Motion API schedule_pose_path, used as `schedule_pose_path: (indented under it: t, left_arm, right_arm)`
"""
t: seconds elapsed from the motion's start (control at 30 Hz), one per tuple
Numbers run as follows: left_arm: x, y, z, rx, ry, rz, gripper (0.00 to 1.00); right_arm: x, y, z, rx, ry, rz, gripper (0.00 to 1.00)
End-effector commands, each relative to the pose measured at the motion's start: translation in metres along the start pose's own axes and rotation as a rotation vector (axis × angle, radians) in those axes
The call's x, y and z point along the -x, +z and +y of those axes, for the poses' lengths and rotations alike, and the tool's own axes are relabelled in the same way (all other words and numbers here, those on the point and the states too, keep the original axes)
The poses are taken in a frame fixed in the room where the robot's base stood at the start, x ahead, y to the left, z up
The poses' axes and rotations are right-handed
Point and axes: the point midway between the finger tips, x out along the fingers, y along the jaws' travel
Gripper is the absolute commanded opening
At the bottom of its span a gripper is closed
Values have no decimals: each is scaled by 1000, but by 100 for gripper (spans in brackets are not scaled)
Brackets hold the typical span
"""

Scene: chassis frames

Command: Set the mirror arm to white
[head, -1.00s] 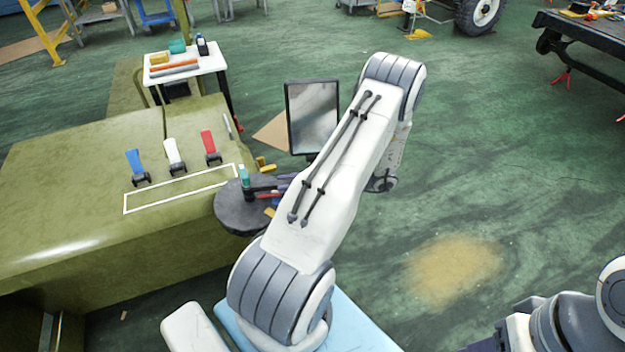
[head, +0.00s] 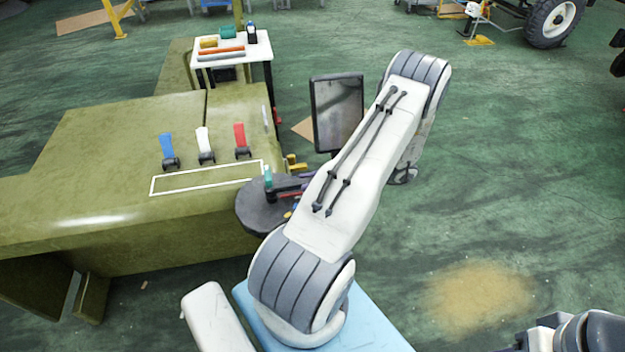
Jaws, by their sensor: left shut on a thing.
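A dark-framed mirror (head: 338,112) stands upright beside the right end of the olive chassis body. The foot of its stem is hidden behind my left arm, so I cannot see how its arm is joined. Blue (head: 167,147), white (head: 204,140) and red (head: 240,136) upright tabs stand in a row on the body. My left gripper (head: 277,188) shows as dark fingers, partly behind my upper arm. It is shut at an upright teal knob (head: 268,177) above a dark round disc (head: 257,217). My right gripper is out of view.
A white outlined rectangle (head: 170,191) is marked on the body near the tabs. A small white table (head: 262,46) with tools stands behind. A wheeled vehicle (head: 550,20) is at the back right.

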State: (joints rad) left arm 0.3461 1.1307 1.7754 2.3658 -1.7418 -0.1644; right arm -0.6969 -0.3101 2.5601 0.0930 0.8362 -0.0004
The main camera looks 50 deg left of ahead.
Motion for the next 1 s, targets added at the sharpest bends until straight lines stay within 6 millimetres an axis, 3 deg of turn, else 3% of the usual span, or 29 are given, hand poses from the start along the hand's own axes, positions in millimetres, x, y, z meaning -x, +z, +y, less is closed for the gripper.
schedule_pose_path:
  t: [0.07,0.1,0.13,0.17,0.57,1.0]
  left_arm:
    - [0,1,0,-2,4,0,0]
    - [0,1,0,-2,4,0,40]
    - [0,1,0,-2,4,0,52]
    - [0,1,0,-2,4,0,55]
    - [7,1,1,2,2,-2,55]
    - [86,3,1,1,2,-3,55]
  right_arm:
    - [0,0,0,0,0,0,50]
    - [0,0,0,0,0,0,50]
    - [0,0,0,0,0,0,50]
    - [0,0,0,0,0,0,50]
    - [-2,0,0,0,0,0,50]
    - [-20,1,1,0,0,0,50]
